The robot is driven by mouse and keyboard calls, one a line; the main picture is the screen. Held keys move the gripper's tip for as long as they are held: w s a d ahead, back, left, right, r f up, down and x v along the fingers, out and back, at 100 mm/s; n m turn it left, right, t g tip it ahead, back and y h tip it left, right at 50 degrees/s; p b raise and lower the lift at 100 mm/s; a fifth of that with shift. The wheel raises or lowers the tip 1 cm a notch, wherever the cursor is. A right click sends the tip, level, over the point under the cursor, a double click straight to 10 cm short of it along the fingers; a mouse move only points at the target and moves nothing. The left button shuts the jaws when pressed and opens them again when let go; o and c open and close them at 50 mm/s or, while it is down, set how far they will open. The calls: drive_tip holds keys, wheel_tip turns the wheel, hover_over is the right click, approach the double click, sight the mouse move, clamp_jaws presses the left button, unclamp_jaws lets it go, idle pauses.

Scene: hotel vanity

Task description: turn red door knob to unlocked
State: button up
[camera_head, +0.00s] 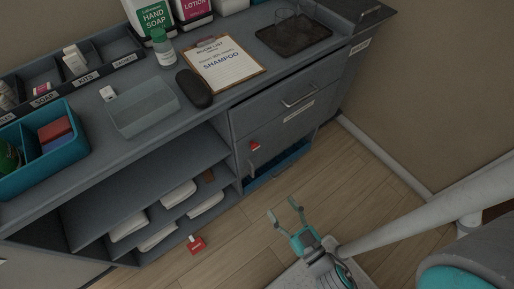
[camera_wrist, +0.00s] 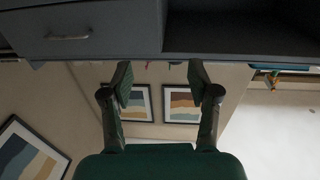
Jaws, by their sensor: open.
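That view looks upside down; the drawer front (camera_wrist: 85,32) is at upper left, and I cannot make out the knob there.
A red object (camera_head: 196,244) is near the floor. The counter holds a clipboard (camera_head: 222,64) and a clear bin (camera_head: 143,106).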

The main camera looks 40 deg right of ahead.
drive_tip(key=w+d+f, duration=0.4)
drive_tip(key=w+f, duration=0.1)
drive_tip(key=w, duration=0.3)
drive_tip(key=y, duration=0.2)
approach(256, 147)
drive_tip(key=shift+n, duration=0.4)
drive_tip(key=w, duration=0.9)
drive_tip(key=shift+w+a+f, duration=0.1)
drive_tip(key=shift+w+f, duration=0.1)
drive_tip(key=c, duration=1.1)
